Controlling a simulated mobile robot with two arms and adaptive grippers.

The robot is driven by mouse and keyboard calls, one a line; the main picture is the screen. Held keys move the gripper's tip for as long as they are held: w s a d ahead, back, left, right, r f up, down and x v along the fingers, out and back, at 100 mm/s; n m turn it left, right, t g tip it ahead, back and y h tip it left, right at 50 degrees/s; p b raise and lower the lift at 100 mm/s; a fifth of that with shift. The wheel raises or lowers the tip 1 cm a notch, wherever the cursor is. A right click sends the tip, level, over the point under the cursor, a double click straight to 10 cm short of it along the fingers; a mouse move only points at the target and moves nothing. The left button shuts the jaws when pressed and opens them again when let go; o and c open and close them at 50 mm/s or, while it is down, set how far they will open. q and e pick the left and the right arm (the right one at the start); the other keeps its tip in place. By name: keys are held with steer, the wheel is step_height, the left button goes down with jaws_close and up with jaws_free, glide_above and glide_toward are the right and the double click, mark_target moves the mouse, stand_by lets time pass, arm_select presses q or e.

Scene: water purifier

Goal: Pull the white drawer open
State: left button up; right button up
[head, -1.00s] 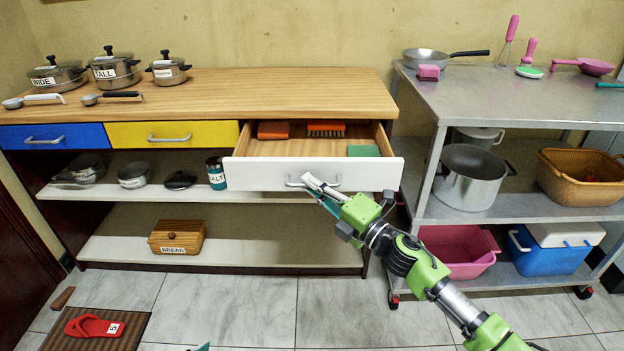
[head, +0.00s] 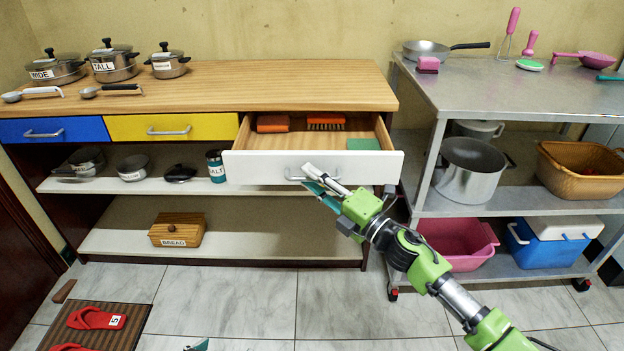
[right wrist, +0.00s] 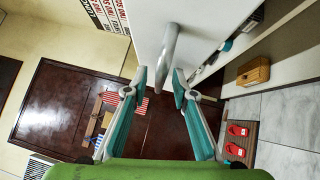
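The white drawer (head: 250,169) is pulled out of the wooden-topped cabinet. Inside it lie an orange item (head: 272,124), an orange brush (head: 326,121) and a green sponge (head: 362,144). Its grey bar handle (head: 291,178) is partly covered by my right gripper (head: 312,176) in the head view. The right wrist view shows the right gripper (right wrist: 158,82) open, its teal-padded fingers apart, with the handle (right wrist: 169,48) just ahead of the fingertips and not clamped. A teal tip of my left gripper (head: 199,346) peeks in at the bottom edge; its opening is hidden.
The blue drawer (head: 75,130) and yellow drawer (head: 215,126) are closed. A metal cart (head: 440,110) stands close to the right of the cabinet. A mat with red slippers (head: 97,318) lies at the lower left.

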steer(key=v, duration=1.1)
steer(key=shift+s+d, duration=0.25)
steer(key=shift+f, duration=0.1)
